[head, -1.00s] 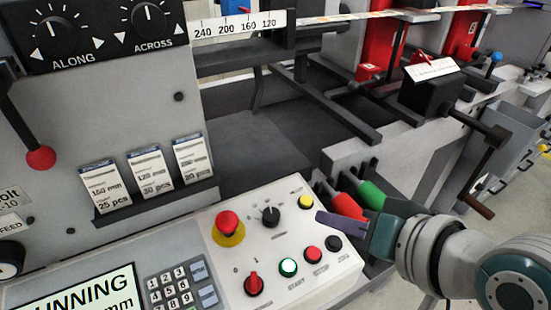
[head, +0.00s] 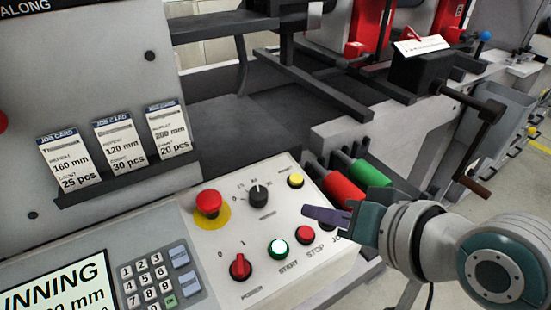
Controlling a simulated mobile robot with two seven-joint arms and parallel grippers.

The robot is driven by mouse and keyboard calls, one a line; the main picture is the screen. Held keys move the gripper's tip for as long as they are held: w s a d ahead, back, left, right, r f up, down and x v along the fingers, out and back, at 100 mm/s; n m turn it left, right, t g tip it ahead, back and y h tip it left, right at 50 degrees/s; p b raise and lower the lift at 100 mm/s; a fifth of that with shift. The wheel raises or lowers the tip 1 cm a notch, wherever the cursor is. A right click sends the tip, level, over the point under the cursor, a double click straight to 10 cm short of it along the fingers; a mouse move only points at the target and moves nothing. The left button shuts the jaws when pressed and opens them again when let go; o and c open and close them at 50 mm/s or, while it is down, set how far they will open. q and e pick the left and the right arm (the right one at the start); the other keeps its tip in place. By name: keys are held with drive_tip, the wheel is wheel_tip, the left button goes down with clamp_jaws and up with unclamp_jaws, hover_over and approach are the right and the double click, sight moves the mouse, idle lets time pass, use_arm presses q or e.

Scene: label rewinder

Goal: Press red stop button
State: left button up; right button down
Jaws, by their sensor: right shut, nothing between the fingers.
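The red stop button (head: 305,234) is a small round red button on the sloped white control panel (head: 216,270), with the word STOP printed below it. It sits just right of the lit green-and-white START button (head: 278,249). My right gripper (head: 308,215) comes in from the right, shut and empty, its fingertips pointing left. In the picture the fingertips are just above the red stop button; they look apart from it, though the height gap is hard to judge. The gripper partly covers the dark button labelled JOG. My left gripper is not in view.
A red mushroom button (head: 208,203) on a yellow disc, a black dial (head: 258,195), a yellow button (head: 296,181) and a red rotary switch (head: 240,266) share the panel. Red (head: 345,190) and green (head: 371,172) rollers stand behind the gripper. A keypad (head: 150,285) and display are left.

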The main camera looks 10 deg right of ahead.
sight(306, 233)
wheel_tip(306, 233, down, 3)
drive_tip(key=shift+w+a+r+b, duration=0.1)
drive_tip(key=shift+w+b, duration=0.05)
drive_tip(key=shift+b, duration=0.5)
drive_tip(key=shift+f, duration=0.25)
use_arm(q)
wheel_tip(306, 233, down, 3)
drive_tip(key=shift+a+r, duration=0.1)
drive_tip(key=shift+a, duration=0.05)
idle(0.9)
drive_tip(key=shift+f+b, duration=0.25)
drive_tip(key=shift+b, duration=0.15)
use_arm(e)
drive_tip(key=shift+w+f, duration=0.15)
drive_tip(key=shift+f, duration=0.25)
